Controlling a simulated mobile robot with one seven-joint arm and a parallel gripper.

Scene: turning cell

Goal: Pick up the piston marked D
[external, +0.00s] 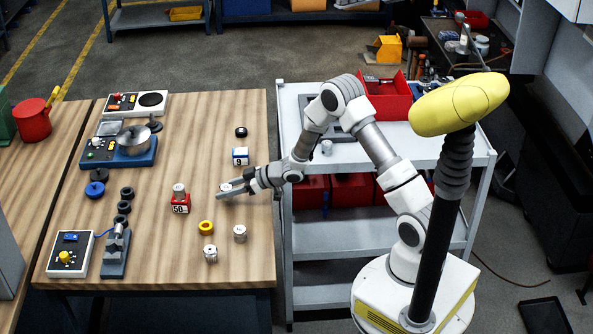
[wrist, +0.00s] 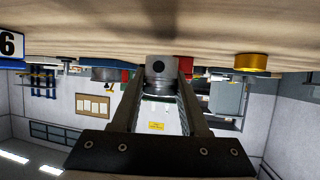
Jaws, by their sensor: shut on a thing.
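My gripper (external: 226,193) is low over the wooden table (external: 215,135), reaching in from the right. Its jaws are shut on a grey metal piston (external: 225,187). In the wrist view, which looks upside down, the piston (wrist: 161,70) sits between the two fingertips with a dark round hole facing the camera. I cannot read a letter on it, nor tell whether it touches the table. Other pistons stand at the front, one (external: 240,234) right of another (external: 210,254). One more piston (external: 179,190) is at the red block marked 50 (external: 180,205).
A yellow ring (external: 206,227) lies in front of my gripper; it also shows in the wrist view (wrist: 252,62). A blue-and-white block marked 9 (external: 240,156) and a black ring (external: 241,132) are behind. Devices line the table's left side. A grey cart (external: 450,150) stands right.

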